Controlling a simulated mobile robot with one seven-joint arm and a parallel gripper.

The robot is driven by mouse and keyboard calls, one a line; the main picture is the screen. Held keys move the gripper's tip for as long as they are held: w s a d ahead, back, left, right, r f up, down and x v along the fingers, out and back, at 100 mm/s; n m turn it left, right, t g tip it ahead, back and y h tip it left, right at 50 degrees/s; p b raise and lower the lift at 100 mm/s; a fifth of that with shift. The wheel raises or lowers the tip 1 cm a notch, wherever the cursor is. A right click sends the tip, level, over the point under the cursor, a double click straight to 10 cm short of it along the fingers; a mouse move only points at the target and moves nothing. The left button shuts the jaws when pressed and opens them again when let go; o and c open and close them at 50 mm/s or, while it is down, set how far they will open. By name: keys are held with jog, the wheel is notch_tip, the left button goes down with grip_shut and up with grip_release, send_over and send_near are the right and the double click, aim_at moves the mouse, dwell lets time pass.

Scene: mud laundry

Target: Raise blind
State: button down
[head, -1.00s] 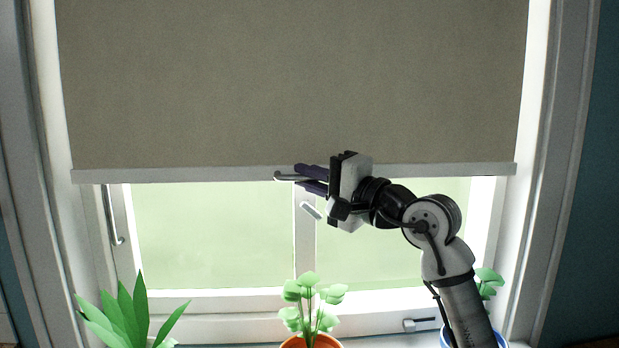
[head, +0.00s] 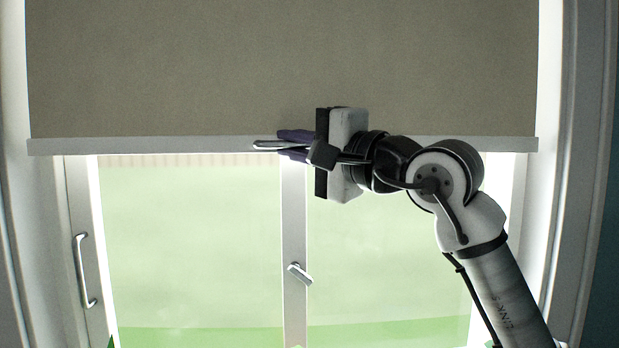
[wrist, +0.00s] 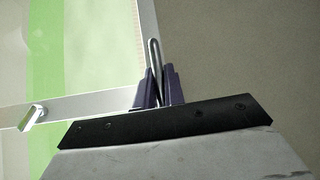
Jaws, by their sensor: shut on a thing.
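The grey-brown roller blind (head: 280,65) hangs across the upper part of the window in the head view, with a pale bottom bar (head: 120,146) along its lower edge. A metal pull handle (head: 266,145) sticks out at the middle of the bar. My gripper (head: 287,146) is at the bar's middle, its purple fingers shut on the handle. In the wrist view the handle (wrist: 155,60) is a slim metal loop between the two fingers (wrist: 157,88), and the blind (wrist: 235,60) fills the right side.
Below the blind are the window glass (head: 190,250), a central frame post with a window latch (head: 299,273), and a side handle (head: 83,270) at left. The wooden-white window frame (head: 585,180) stands at right. The space in front of the glass is clear apart from my arm.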

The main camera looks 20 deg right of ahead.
notch_tip(320, 180, up, 10)
jog(key=p, duration=0.3)
jog(key=shift+r, duration=0.15)
jog(key=c, duration=1.5)
grip_release()
jog(key=b+v, duration=0.4)
jog(key=v, duration=1)
jog(key=shift+b, duration=0.4)
